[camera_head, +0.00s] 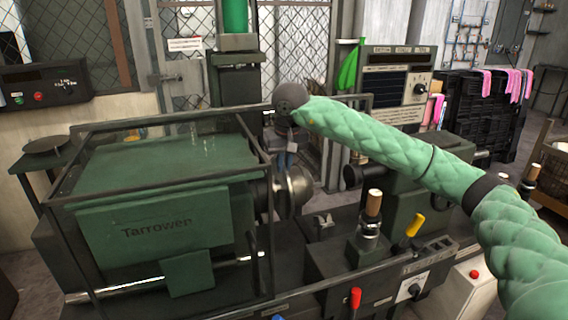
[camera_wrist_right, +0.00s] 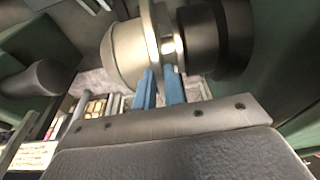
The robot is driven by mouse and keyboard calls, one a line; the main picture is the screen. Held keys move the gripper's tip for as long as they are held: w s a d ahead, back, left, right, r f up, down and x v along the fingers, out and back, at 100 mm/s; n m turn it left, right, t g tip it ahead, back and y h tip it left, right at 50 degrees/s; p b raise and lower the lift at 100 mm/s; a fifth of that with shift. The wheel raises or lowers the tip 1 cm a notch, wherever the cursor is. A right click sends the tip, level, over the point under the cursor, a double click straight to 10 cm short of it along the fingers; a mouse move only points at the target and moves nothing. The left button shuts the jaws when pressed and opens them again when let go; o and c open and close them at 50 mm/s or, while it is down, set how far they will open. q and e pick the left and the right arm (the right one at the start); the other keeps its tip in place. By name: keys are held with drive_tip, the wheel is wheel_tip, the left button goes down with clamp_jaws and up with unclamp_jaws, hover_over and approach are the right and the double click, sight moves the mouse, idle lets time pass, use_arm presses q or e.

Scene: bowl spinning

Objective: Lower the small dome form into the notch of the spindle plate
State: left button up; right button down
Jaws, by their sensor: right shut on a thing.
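The small dome form (camera_head: 299,187) is a pale metal dome beside the dark spindle plate (camera_head: 264,192) on the green lathe headstock. My right gripper (camera_head: 286,160) points down from above, its blue fingers shut at the dome form's back. In the right wrist view the fingers (camera_wrist_right: 160,75) reach the narrow part between the pale dome form (camera_wrist_right: 125,50) and the dark spindle end (camera_wrist_right: 210,38). The dome form is very close to the spindle; I cannot tell whether they touch. The notch is hidden. My left gripper is not in view.
A wire-framed guard (camera_head: 160,122) surrounds the headstock at left. The dark tailstock end (camera_head: 355,177) faces the dome form from the right. A wooden-handled tool post (camera_head: 372,215) and a yellow lever (camera_head: 415,224) stand in front at right.

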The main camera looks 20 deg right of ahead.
drive_tip(key=c, duration=1.4)
unclamp_jaws()
drive_tip(key=shift+b+v, duration=0.75)
drive_tip(key=shift+v, duration=3.1)
